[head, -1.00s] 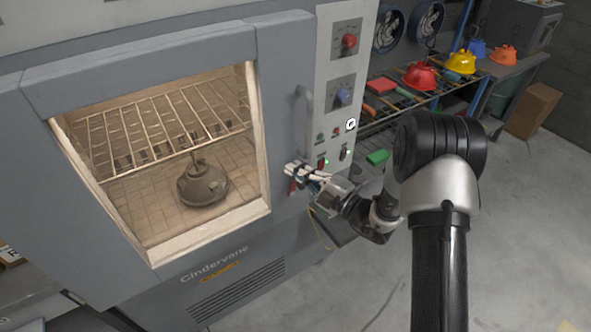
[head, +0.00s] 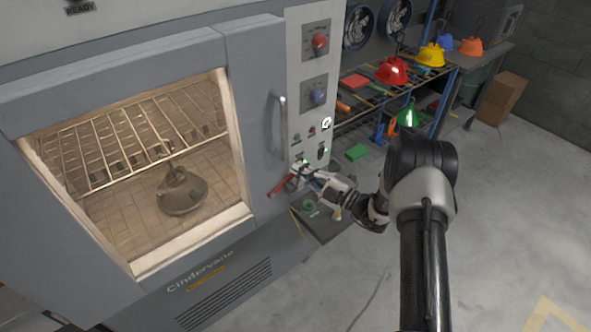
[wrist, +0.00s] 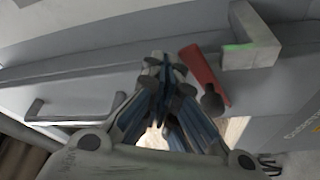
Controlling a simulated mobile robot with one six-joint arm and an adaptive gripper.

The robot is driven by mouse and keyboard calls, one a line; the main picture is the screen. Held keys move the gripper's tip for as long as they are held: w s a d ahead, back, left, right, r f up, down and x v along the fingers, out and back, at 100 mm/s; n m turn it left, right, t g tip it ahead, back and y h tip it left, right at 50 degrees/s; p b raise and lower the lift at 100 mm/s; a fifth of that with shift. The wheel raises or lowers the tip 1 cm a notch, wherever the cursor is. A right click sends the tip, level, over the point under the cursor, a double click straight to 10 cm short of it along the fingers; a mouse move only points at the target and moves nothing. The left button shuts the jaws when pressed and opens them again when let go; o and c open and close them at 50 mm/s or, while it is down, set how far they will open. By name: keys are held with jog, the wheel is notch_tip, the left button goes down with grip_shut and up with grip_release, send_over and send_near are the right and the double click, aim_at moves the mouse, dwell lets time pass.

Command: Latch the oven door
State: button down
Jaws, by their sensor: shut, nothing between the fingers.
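The oven door (head: 232,110) appears closed against the oven front, with a lit glass window. A red latch lever (head: 280,186) sits low at the door's right edge, slanting down to the left. In the wrist view the red lever (wrist: 204,76) lies just right of my fingers, with a dark round pivot at its lower end. My gripper (head: 298,174) is shut and empty beside the lever; its tips (wrist: 163,66) show in the wrist view. I cannot tell whether they touch the lever. A pale bracket (wrist: 252,42) stands beyond the lever.
A vertical door handle (head: 281,125) stands above the lever. The control panel (head: 309,95) with knobs and switches is close to my gripper. A shelf rack with coloured hoods, including a red one (head: 391,71), is at the right. The floor (head: 480,200) at right is clear.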

jog(key=shift+w+d+f+b, duration=0.15)
jog(key=shift+d+f+b, duration=0.1)
jog(key=shift+f, duration=0.25)
jog(key=shift+w+d+f+b, duration=0.2)
jog(key=shift+f, duration=0.35)
jog(key=shift+w+d+f+b, duration=0.15)
jog(key=shift+d+f+b, duration=0.1)
jog(key=shift+f, duration=0.25)
